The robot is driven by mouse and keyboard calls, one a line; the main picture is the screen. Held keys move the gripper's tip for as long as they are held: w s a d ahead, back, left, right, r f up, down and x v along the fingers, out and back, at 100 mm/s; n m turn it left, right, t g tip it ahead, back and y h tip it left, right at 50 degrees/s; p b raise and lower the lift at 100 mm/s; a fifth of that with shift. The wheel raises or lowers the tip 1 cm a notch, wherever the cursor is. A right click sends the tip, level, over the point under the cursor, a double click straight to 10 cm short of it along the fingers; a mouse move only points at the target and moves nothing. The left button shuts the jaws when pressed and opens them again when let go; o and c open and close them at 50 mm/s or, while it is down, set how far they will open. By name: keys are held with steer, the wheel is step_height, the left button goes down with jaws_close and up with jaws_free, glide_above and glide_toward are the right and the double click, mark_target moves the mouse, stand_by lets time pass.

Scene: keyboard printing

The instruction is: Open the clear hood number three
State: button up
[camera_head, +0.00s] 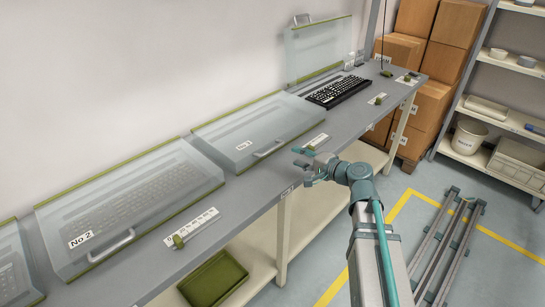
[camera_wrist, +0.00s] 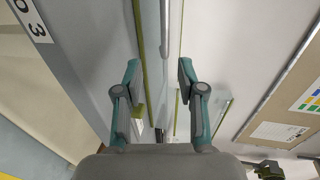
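The clear hood number three (camera_head: 225,122) is a closed, see-through box with a green lower edge and a "No 3" label. Its grey handle (camera_head: 270,150) is on the front side, facing the table's front edge. My gripper (camera_head: 300,158) is just right of the handle in the head view, above the table's front part. In the wrist view my gripper (camera_wrist: 158,68) is open and empty. A grey bar, seemingly the handle (camera_wrist: 165,30), lies beyond the fingertips, roughly in line with the gap. A green hood edge (camera_wrist: 138,25) runs beside it. Contact with the handle is not visible.
Hood number two (camera_head: 130,200) is closed at the left. Another hood (camera_head: 318,48) stands raised at the back, with a black keyboard (camera_head: 338,91) in front of it. Small green devices (camera_head: 178,240) and label plates line the table's front (camera_head: 240,200). Shelves stand at right.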

mark_target(274, 148)
steer(key=shift+s+a+r+y, duration=0.2)
steer(key=shift+a+y, duration=0.1)
steer(key=shift+a, duration=0.3)
steer(key=shift+w+a, duration=0.2)
steer(key=shift+a, duration=0.05)
steer(key=p+x, duration=0.2)
steer(key=x, duration=0.8)
steer(key=shift+s+f, duration=0.1)
steer(key=shift+s, duration=0.05)
jaws_close()
